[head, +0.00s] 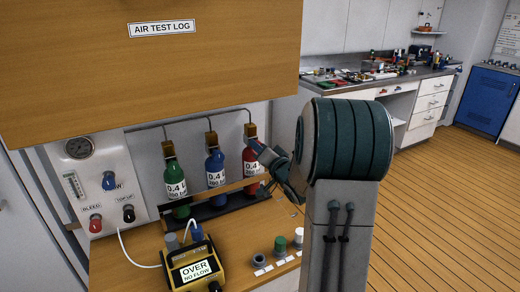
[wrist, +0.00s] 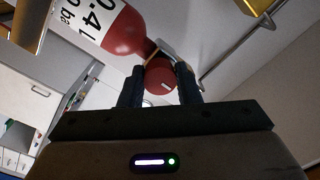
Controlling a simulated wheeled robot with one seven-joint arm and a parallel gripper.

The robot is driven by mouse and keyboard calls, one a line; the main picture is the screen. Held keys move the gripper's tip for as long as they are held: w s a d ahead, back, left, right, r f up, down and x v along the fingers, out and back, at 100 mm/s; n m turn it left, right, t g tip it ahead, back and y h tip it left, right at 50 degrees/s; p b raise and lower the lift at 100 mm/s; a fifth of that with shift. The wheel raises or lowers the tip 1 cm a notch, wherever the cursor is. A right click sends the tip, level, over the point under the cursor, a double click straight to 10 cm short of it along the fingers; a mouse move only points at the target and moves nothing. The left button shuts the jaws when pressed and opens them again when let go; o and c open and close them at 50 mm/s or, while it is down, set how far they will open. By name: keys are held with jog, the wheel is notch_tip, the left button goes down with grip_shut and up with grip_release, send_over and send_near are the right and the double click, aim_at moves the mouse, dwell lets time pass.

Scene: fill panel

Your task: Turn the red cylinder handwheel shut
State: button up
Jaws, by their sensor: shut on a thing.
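The red cylinder (head: 252,167) stands at the right end of the row of three, with a white label reading 0.4 and a brass fitting on top. In the wrist view the red cylinder (wrist: 124,33) appears tilted above the gripper. Its round red handwheel (wrist: 160,76), with a small white mark, sits between the two dark fingers of my gripper (wrist: 159,88). My gripper (head: 262,150) is shut on the handwheel. In the head view my gripper and wrist hide the handwheel and part of the cylinder.
Green (head: 175,178) and blue (head: 214,167) cylinders stand left of the red one behind a wooden rail. A wooden cabinet (head: 150,90) overhangs the panel. A yellow analyser (head: 192,266) and several knobs are on the bench below. Floor at right is clear.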

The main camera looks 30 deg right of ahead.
jog(key=o, duration=1)
jog(key=s, duration=0.9)
jog(key=s+d+b, duration=0.1)
jog(key=s, duration=0.3)
jog(key=shift+s+f, duration=0.2)
jog(key=shift+s, duration=0.2)
